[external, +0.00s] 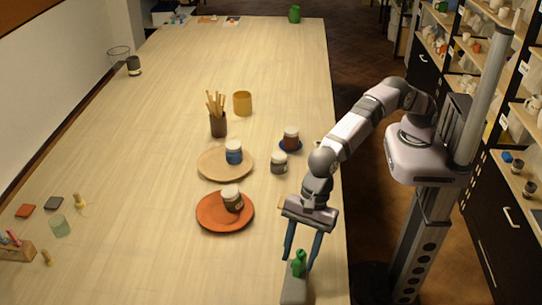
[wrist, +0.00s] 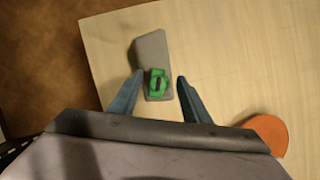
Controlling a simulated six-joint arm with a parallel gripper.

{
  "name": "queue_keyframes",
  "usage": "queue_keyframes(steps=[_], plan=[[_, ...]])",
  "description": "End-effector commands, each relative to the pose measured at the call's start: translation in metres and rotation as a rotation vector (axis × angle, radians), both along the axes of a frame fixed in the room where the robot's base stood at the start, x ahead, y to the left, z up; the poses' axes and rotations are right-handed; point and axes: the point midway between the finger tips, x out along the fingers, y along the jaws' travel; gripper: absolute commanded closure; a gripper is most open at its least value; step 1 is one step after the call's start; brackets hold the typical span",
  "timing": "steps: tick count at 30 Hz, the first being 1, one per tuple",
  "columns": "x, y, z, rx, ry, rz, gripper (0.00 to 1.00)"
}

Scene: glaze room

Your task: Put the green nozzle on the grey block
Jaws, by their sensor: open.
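The green nozzle (external: 299,264) appears upright on one end of the grey block (external: 294,291) near the table's right edge. In the wrist view the nozzle (wrist: 157,84) overlaps the lower end of the block (wrist: 150,47). My gripper (external: 301,260) is open, pointing down, with its blue fingers on either side of the nozzle. In the wrist view both fingers of my gripper (wrist: 160,79) stand apart from the nozzle, with a gap on each side. The contact between nozzle and block is not clearly visible.
An orange plate (external: 207,222) holding a jar lies left of my gripper; a tan plate (external: 208,170) with a jar is behind it. A small grey-lidded jar (external: 279,163) and a jar on a blue saucer (external: 290,146) stand nearby. The table's left middle is clear.

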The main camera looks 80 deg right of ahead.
Motion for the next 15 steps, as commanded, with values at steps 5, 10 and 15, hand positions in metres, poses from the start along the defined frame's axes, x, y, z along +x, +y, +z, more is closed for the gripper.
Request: queue_keyframes(steps=[5, 10, 15], plan=[[-0.004, -0.01, 0.026, 0.004, -0.004, -0.001, 0.57], [-0.009, -0.021, 0.055, 0.003, -0.003, -0.001, 0.57], [-0.013, -0.03, 0.078, 0.001, -0.002, -0.001, 0.57]])
